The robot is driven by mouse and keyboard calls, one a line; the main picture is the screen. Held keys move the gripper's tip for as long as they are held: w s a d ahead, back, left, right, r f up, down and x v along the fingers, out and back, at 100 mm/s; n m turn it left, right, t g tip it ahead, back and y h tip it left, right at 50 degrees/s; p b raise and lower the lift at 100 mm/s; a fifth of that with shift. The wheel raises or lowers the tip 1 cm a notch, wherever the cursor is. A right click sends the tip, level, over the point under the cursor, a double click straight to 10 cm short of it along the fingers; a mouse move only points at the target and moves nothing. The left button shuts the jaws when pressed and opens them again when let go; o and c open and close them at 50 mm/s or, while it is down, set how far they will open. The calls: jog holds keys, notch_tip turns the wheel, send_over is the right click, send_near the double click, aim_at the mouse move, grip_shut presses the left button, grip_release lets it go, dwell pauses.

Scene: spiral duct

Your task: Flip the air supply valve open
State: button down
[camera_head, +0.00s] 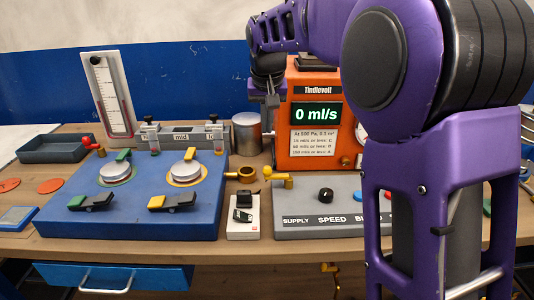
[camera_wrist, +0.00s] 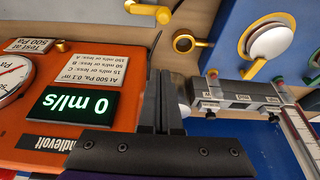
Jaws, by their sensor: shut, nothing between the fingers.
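The grey control box (camera_head: 330,223) has the label SUPPLY at its left end. A yellow lever (camera_head: 280,178) sits above that label, at the box's back left corner, and lies roughly sideways; I take it as the air supply valve. A yellow lever also shows at the top of the wrist view (camera_wrist: 152,12). My gripper (camera_wrist: 161,75) is shut and empty. In the head view my gripper (camera_head: 271,104) is beside the left side of the orange meter, above and behind the valve, apart from it.
The orange meter (camera_head: 306,163) reads 0 ml/s. A blue fixture (camera_head: 130,223) with dials and toggle clamps stands at the left. A brass ring (camera_head: 247,166) and a metal can (camera_head: 246,137) are between them. My arm hides the control box's right part.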

aim_at(278, 177)
jog(key=b+x, duration=0.2)
jog(key=x, duration=0.9)
jog(key=s, duration=0.2)
jog(key=s+r, duration=0.1)
jog(key=s, duration=0.1)
jog(key=shift+s, duration=0.15)
